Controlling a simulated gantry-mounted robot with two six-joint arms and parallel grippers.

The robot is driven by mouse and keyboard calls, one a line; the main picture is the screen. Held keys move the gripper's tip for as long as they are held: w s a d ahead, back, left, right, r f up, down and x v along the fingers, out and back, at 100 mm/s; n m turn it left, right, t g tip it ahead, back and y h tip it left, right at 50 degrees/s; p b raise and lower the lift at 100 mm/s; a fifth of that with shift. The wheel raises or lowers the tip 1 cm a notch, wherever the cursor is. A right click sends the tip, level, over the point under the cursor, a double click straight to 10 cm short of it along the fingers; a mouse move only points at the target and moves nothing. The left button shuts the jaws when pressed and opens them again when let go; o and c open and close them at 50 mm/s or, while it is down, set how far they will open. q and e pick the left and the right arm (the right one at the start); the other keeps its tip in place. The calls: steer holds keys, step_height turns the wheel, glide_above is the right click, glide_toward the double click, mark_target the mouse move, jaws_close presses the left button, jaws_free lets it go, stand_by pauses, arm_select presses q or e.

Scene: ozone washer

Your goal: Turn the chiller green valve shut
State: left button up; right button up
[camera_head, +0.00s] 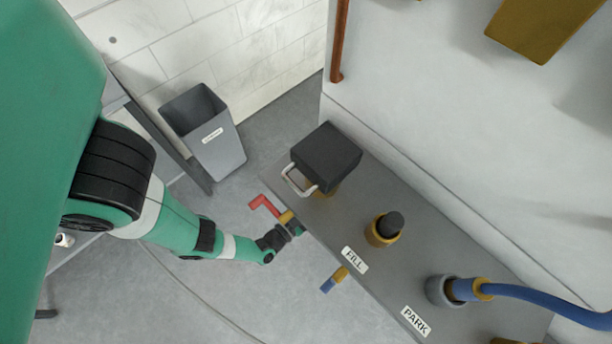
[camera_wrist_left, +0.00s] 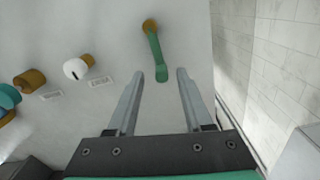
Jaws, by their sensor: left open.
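The green valve handle (camera_wrist_left: 156,55) shows in the left wrist view, hanging down from a brass fitting (camera_wrist_left: 150,25) on a pale panel. Its lower end appears between the two fingertips of my left gripper (camera_wrist_left: 161,74). The fingers are open, with a gap on both sides of the handle; I cannot tell how far past the tips it reaches. In the head view my left gripper (camera_head: 290,232) is at the front edge of the grey bench, where the arm hides most of the valve. My right gripper is not in view.
A red handle (camera_head: 262,204) and a blue handle (camera_head: 328,285) stick out from the bench (camera_head: 400,265) front on either side. A black box (camera_head: 326,155) and a blue hose (camera_head: 540,297) are on top. A grey bin (camera_head: 215,140) stands behind. The wrist view shows a white knob (camera_wrist_left: 73,69).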

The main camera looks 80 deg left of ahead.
arm_select(q)
steer(key=p+v, duration=0.1)
steer(key=v, duration=0.8)
steer(key=shift+s, duration=0.2)
stand_by(0.6)
